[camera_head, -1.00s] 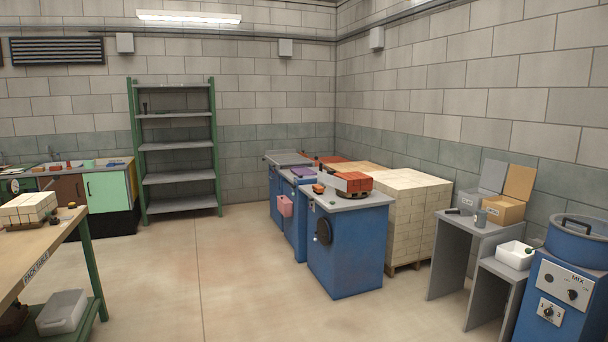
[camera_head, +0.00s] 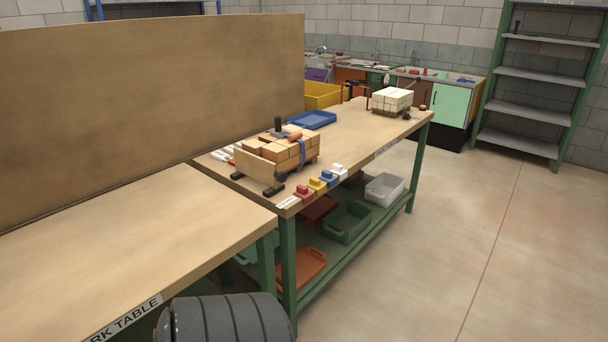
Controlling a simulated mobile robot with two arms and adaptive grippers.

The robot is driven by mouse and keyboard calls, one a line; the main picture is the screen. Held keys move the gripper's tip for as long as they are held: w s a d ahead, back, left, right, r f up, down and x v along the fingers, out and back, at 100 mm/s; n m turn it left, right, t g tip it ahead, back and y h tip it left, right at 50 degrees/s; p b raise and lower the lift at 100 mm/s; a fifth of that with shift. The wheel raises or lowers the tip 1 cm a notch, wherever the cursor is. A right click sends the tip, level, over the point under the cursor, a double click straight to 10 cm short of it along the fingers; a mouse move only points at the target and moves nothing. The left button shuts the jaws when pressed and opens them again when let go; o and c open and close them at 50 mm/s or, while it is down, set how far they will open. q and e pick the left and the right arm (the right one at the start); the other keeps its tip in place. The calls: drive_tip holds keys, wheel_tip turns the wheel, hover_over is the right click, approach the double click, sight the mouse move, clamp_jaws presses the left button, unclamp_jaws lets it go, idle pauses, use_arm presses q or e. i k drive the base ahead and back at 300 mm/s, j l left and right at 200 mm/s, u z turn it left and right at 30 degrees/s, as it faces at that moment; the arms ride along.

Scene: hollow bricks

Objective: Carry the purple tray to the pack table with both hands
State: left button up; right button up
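The pack table (camera_head: 350,135) is a long wooden-topped bench with green legs in the middle of the head view, its label on the front edge. A small purple thing (camera_head: 318,75) shows far back beyond the pack table, partly hidden by a yellow bin; I cannot tell whether it is a tray. No purple tray shows clearly. Neither of my grippers is in view.
Banded bricks (camera_head: 285,155), a blue tray (camera_head: 311,120) and pale bricks (camera_head: 392,99) stand on the pack table. Another table (camera_head: 130,235) is nearer left, beside a tall brown panel (camera_head: 150,85). The floor (camera_head: 480,230) at right is clear.

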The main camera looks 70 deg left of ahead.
sight(358, 136)
drive_tip(key=u, duration=1.95)
drive_tip(key=z, duration=1.7)
drive_tip(key=i+u, duration=0.4)
drive_tip(key=i, duration=5.45)
drive_tip(key=i+z, duration=0.15)
drive_tip(key=i, duration=0.3)
drive_tip(key=i+j+z, duration=0.15)
drive_tip(key=i, duration=0.3)
drive_tip(key=i+j+z, duration=0.15)
drive_tip(key=i, duration=0.3)
drive_tip(key=i+j+z, duration=0.15)
drive_tip(key=i, duration=0.25)
drive_tip(key=j, duration=0.1)
